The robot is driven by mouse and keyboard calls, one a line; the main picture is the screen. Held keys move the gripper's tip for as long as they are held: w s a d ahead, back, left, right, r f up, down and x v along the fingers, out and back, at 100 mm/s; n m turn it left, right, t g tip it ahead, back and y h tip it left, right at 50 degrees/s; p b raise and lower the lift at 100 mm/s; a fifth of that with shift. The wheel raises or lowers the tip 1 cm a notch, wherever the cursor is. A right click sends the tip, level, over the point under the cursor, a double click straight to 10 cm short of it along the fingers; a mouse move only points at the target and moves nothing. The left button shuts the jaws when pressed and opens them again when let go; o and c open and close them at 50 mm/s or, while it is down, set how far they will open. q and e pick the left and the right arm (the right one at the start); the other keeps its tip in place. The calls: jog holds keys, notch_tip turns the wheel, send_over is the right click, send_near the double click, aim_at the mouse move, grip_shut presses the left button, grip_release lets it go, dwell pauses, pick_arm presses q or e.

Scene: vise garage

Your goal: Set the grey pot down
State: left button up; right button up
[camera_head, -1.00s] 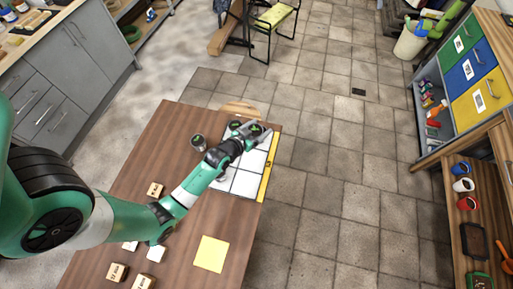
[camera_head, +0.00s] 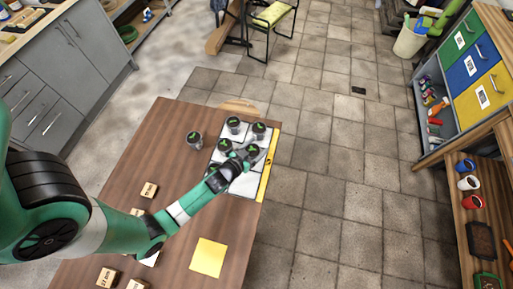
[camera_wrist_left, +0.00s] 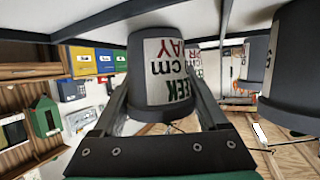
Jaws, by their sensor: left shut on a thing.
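My left gripper (camera_head: 250,155) is shut on a grey pot (camera_head: 252,151) over the right column of a white gridded mat (camera_head: 243,187). In the left wrist view this pot (camera_wrist_left: 162,70) sits between both fingers, with a printed label facing the camera. I cannot tell whether its base touches the mat. Other grey pots with green tops stand on the mat: one at the back left (camera_head: 233,124), one at the back right (camera_head: 259,128) and one left of the gripper (camera_head: 225,145). Another pot (camera_head: 195,139) stands on the table left of the mat. My right gripper is out of view.
The brown table (camera_head: 185,115) carries wooden blocks (camera_head: 149,190) and a yellow square (camera_head: 209,257) nearer the front. A yellow strip (camera_head: 266,175) edges the mat's right side. In the left wrist view, another grey pot (camera_wrist_left: 296,65) is close on the right.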

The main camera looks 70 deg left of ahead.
pick_arm(q)
jog(key=shift+f, duration=0.2)
jog(key=o, duration=1.4)
jog(key=shift+r, duration=0.15)
jog(key=shift+r, duration=0.2)
jog(key=v, duration=0.5)
jog(key=b+v, duration=0.1)
jog(key=v, duration=0.5)
jog(key=shift+s+d+f, duration=0.15)
jog(key=shift+s+d, duration=0.1)
jog(key=shift+s+r, duration=0.15)
jog(key=shift+r, duration=0.05)
